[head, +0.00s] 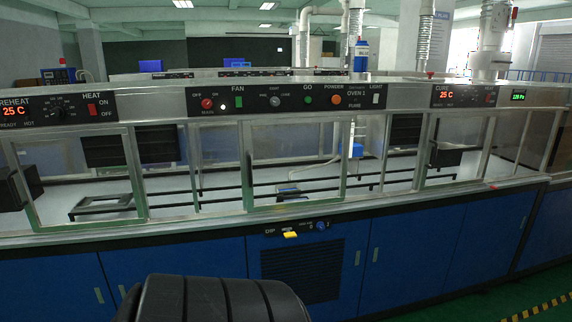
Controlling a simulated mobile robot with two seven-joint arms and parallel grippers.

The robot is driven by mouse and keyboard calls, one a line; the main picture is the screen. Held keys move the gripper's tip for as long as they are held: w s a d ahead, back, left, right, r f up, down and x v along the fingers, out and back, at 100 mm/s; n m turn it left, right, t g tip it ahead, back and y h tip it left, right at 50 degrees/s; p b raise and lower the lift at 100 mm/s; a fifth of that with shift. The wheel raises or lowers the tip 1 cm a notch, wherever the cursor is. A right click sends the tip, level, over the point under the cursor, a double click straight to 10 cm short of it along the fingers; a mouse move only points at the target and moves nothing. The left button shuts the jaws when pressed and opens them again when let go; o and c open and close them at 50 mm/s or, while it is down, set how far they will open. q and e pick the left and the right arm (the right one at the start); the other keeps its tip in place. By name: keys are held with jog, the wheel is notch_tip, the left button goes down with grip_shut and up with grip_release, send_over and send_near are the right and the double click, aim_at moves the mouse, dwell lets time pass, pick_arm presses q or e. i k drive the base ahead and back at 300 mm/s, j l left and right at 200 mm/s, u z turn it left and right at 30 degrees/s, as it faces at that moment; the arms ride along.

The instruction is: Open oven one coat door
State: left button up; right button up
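A long metal oven line with glass fronts spans the head view. Its middle control panel (290,99) is marked FAN, GO, POWDER, OVEN 1 and LIGHT. Below that panel is a metal-framed glass door (247,168), which I take to be the coat door. Its frame sits in the front face and looks shut, but the clear glass makes this hard to tell. Dark rails show behind it. Neither of my grippers is in view.
The preheat section's framed door (136,172) is at the left, and the cure section's door (421,152) at the right. Blue cabinets (205,272) stand below the counter ledge (180,228). A yellow item (290,234) is on the lower front panel. Green floor shows at bottom right.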

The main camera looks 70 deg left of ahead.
aim_at(247, 124)
jog(key=j+u, duration=0.1)
jog(key=u, duration=0.85)
jog(key=i+j+u, duration=0.1)
jog(key=u, duration=0.4)
jog(key=i+u, duration=0.1)
jog(key=u, duration=0.4)
jog(key=i+u, duration=0.1)
jog(key=u, duration=0.35)
